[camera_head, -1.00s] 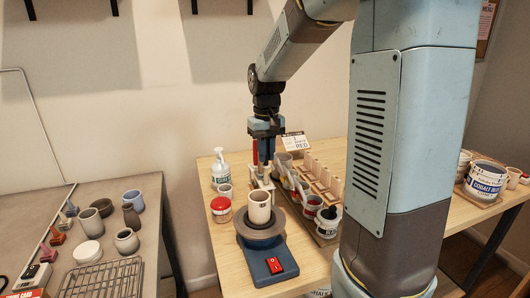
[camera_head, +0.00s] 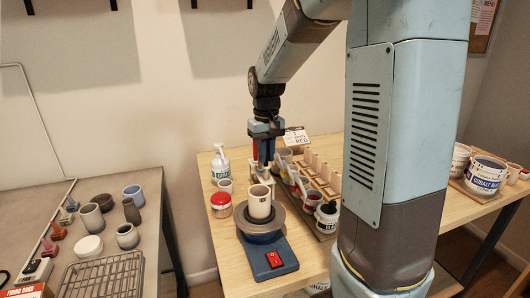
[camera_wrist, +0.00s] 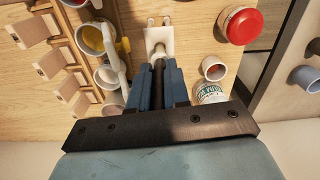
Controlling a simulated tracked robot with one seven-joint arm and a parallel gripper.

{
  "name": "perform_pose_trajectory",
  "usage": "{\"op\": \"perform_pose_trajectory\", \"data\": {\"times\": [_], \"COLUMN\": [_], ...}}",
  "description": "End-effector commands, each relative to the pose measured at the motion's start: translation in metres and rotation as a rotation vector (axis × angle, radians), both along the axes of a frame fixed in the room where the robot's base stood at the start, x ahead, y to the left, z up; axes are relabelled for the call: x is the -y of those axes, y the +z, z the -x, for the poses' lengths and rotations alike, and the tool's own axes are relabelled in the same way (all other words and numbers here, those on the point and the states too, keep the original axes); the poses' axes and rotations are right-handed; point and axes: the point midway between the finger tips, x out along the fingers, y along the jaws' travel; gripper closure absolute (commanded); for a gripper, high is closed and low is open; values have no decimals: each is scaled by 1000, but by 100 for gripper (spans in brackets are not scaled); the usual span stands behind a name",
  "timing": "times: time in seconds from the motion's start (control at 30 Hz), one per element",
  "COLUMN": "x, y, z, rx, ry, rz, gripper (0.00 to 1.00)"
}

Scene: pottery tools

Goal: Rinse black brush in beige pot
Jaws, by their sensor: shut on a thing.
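My gripper (camera_wrist: 158,85) points down over the far part of the wooden table. It is shut on the dark handle of the black brush (camera_wrist: 158,76), which shows between the blue fingers in the wrist view. The brush's bristle end is hard to make out. A pale brush rest (camera_wrist: 160,38) lies by the brush; I cannot tell if they touch. A small beige pot (camera_wrist: 213,68) with a dark reddish inside stands beside the gripper. It also shows in the head view (camera_head: 225,186). A taller cream cup (camera_head: 259,203) stands on the wheel. I cannot tell for sure which is the beige pot.
A white pump bottle (camera_head: 220,165) and a red-lidded jar (camera_head: 221,205) stand left of the gripper. Glaze cups (camera_head: 311,201) and wooden blocks (camera_head: 325,175) crowd the right. The blue pottery wheel (camera_head: 267,254) is in front. The table's left front corner is clear.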

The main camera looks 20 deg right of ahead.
Motion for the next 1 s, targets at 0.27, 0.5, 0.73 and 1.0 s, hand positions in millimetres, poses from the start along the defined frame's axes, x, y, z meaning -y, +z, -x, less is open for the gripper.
{"op": "perform_pose_trajectory", "data": {"times": [0.27, 0.5, 0.73, 1.0], "x": [0, 0, 0, 0], "y": [-6, -11, -13, -13], "z": [0, 0, 0, 0], "rx": [-1, -1, 0, 0], "ry": [0, 0, 0, 0], "rz": [0, 0, 0, 0], "gripper": [100, 100, 100, 100]}}
